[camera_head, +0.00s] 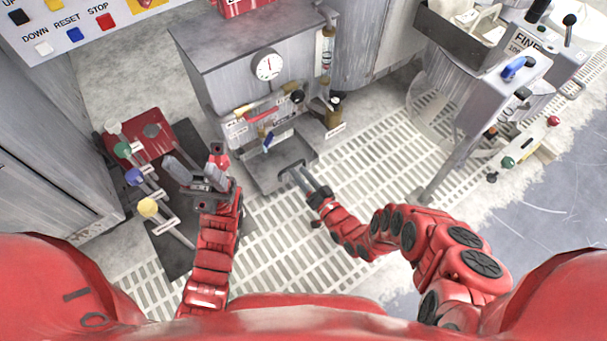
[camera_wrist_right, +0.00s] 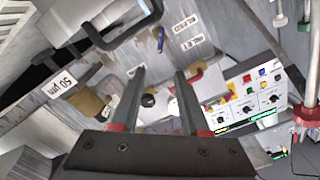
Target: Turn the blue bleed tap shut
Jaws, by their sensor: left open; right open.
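The small blue bleed tap (camera_head: 268,142) is at the lower part of the grey cabinet's valve panel in the head view. In the right wrist view the blue tap (camera_wrist_right: 161,38) shows beside a label (camera_wrist_right: 188,20) that reads BLEED. My right gripper (camera_head: 291,170) is open and empty, below and to the right of the tap in the head view. In the right wrist view its fingers (camera_wrist_right: 159,75) point toward the panel, with the tap beyond their tips, apart from them. My left gripper (camera_head: 192,165) is open and empty, left of the cabinet.
A red handle (camera_head: 262,118), a black knob (camera_head: 298,97) and a gauge (camera_head: 268,65) sit above the tap. A brown bottle-like part (camera_head: 333,110) is to the right. Levers with coloured knobs (camera_head: 148,208) stand near my left gripper. Grated floor (camera_head: 375,150) lies open to the right.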

